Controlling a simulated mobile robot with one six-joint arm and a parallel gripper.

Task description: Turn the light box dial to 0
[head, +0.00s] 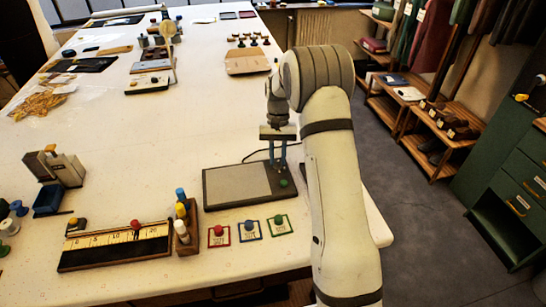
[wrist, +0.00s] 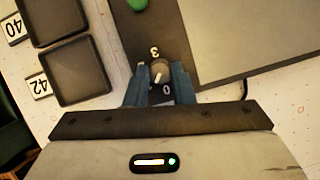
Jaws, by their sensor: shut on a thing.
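The light box (head: 235,184) is a flat dark frame with a grey panel, lying on the white table. Its panel also shows at the upper right of the wrist view (wrist: 240,35). The dial (wrist: 162,69) is a small round knob on the dark strip beside the panel, with a 3 above it and a 0 below it in the wrist view. Its white pointer line slants down and a little left, close to the 0 but not squarely at it. My gripper (wrist: 159,76) is shut on the dial, one blue-grey finger on each side. In the head view my gripper (head: 281,160) hides most of it.
A green button (head: 283,183) sits on the same strip near the dial. Three coloured framed cards (head: 250,229) lie in front of the light box. A ruler board (head: 115,246) and bottle rack (head: 190,232) stand to the left. Dark trays labelled 40 and 42 (wrist: 76,70) show in the wrist view.

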